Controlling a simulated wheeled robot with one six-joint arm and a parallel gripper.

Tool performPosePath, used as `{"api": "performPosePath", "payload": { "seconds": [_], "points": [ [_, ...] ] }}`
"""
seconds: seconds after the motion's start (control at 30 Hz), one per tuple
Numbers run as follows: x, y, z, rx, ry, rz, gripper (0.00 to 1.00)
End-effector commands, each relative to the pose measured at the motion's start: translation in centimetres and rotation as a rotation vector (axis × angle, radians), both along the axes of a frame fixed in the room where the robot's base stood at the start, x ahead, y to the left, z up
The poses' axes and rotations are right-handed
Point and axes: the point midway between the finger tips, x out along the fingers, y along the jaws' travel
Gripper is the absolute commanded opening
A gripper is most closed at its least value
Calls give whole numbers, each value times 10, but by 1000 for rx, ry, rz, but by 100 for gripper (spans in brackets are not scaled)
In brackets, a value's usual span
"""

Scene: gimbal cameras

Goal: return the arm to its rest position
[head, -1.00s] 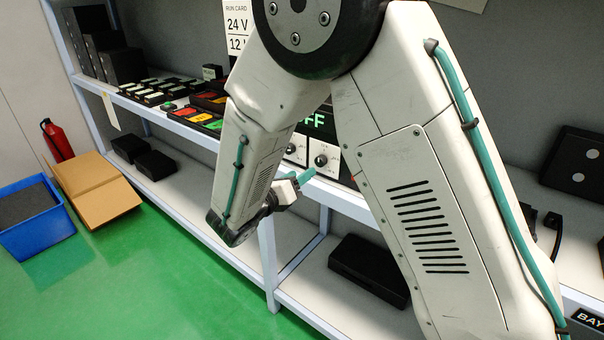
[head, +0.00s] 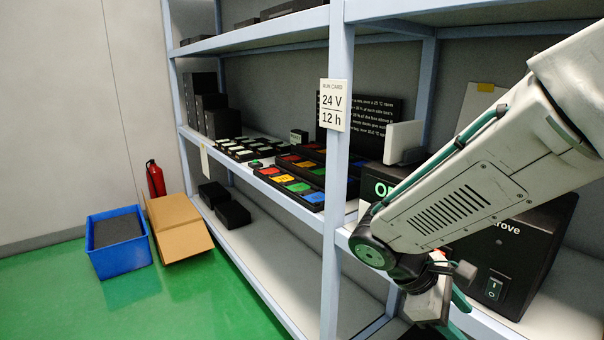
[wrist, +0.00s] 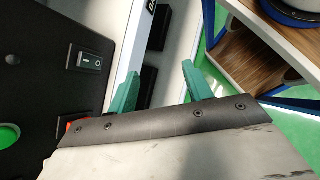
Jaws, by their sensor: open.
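My gripper (wrist: 160,88) shows in the wrist view with its two green fingers apart and nothing between them. In the head view the gripper (head: 460,290) hangs low at the right, in front of the shelf's front edge, and is partly hidden by my wrist. My pale forearm slopes down to it from the upper right. A black box with a rocker switch (head: 495,287) stands on the shelf behind the arm, and the switch (wrist: 87,62) also shows at the left of the wrist view.
The shelving's upright (head: 334,200) carries a run card (head: 335,106). Coloured blocks (head: 295,184) lie on the middle shelf. A blue bin (head: 118,268), a cardboard box (head: 185,250) and open green floor are at the left. A wooden surface (wrist: 285,40) is at the wrist view's right.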

Motion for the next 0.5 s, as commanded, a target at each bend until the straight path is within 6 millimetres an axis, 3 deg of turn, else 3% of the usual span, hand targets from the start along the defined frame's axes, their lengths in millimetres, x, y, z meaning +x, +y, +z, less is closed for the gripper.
{"api": "performPosePath", "payload": {
  "seconds": [0.2,0.5],
  "points": [
    [-59,2,27,272,-225,-423,50],
    [-109,13,63,588,-478,-812,50]
  ]
}}
